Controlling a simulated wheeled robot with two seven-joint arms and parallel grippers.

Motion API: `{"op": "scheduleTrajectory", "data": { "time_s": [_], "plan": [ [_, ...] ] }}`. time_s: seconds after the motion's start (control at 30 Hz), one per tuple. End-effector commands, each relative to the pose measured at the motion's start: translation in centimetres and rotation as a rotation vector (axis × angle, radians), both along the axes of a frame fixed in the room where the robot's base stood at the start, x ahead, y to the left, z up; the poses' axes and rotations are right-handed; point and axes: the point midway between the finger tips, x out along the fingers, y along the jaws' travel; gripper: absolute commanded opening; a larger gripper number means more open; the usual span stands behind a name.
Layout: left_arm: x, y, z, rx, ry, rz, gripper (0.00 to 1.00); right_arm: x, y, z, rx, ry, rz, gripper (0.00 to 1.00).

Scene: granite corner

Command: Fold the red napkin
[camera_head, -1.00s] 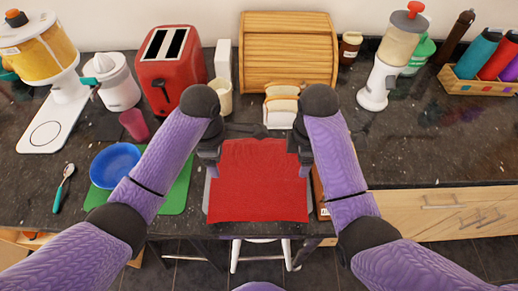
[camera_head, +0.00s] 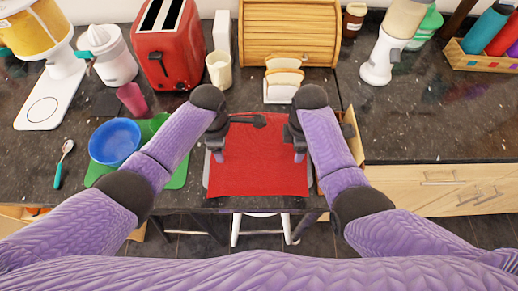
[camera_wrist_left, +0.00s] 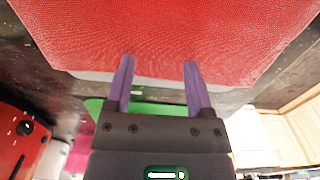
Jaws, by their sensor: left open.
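The red napkin (camera_head: 258,165) lies flat and spread out on a grey board (camera_head: 206,172) near the counter's front edge. Its far part shows between my two arms. My left gripper (camera_head: 217,156) is over the napkin's left side. In the left wrist view its two purple fingers (camera_wrist_left: 158,78) stand apart with nothing between them, and the napkin (camera_wrist_left: 170,35) fills the top of that view. My right gripper (camera_head: 299,157) is over the napkin's right side. Its fingers are too small and hidden to tell their opening.
A blue bowl (camera_head: 115,142) on a green mat (camera_head: 178,180) and a spoon (camera_head: 62,165) are to the left. A red toaster (camera_head: 168,50), a cream cup (camera_head: 219,70) and bread slices (camera_head: 284,75) stand behind. A wooden box (camera_head: 350,125) is by my right arm.

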Motion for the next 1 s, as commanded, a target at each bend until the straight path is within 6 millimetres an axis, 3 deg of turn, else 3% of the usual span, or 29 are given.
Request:
{"op": "scheduleTrajectory", "data": {
  "time_s": [0.1,0.73,1.0],
  "plan": [
    [-0.09,0.01,-0.09,0.000,0.002,0.000,0.66,-0.02,-0.01,-0.06,0.000,0.001,0.000,0.66],
    [-0.14,0.04,-0.15,0.001,0.004,0.000,0.00,-0.03,-0.02,-0.08,-0.001,0.001,-0.001,0.00],
    [-0.15,0.05,-0.17,0.002,0.004,0.000,0.00,-0.04,-0.04,-0.08,-0.001,0.002,-0.001,0.00]
  ]
}}
